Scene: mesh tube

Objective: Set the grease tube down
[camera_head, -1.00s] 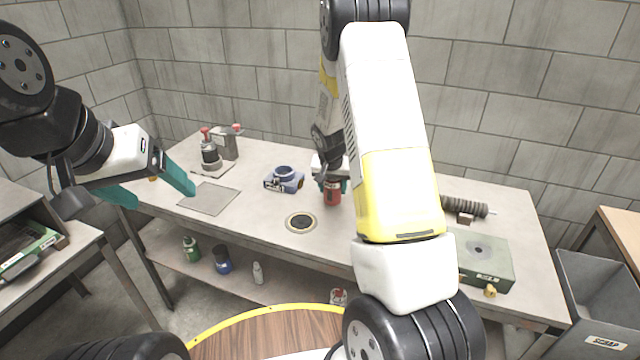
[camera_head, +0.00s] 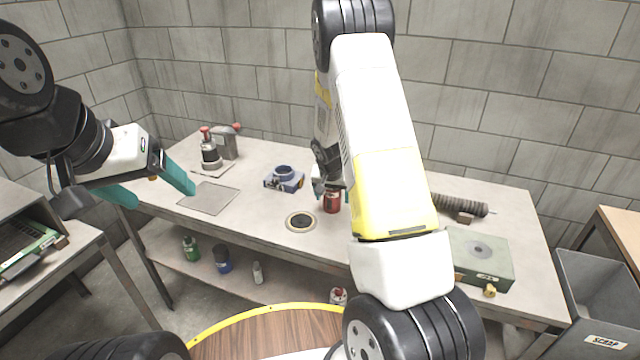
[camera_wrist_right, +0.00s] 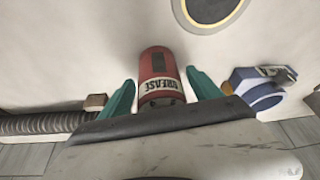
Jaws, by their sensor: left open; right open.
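The red grease tube (camera_head: 332,202) stands on the workbench, behind the round ringed disc in the head view. In the right wrist view the tube (camera_wrist_right: 158,75), with its GREASE label, lies between the two teal fingers of my right gripper (camera_wrist_right: 160,85). Gaps show on both sides, so the fingers are open and apart from it. In the head view my right arm partly hides this gripper (camera_head: 330,186). My left gripper (camera_head: 157,188) is open and empty, in the air over the left end of the bench.
A blue-grey clamp fixture (camera_head: 284,180) stands left of the tube, and a ringed disc (camera_head: 301,222) in front. A ribbed rod (camera_head: 460,204) and a green box (camera_head: 482,258) are on the right. A flat grey plate (camera_head: 209,198) lies left. A scrap bin (camera_head: 597,300) stands far right.

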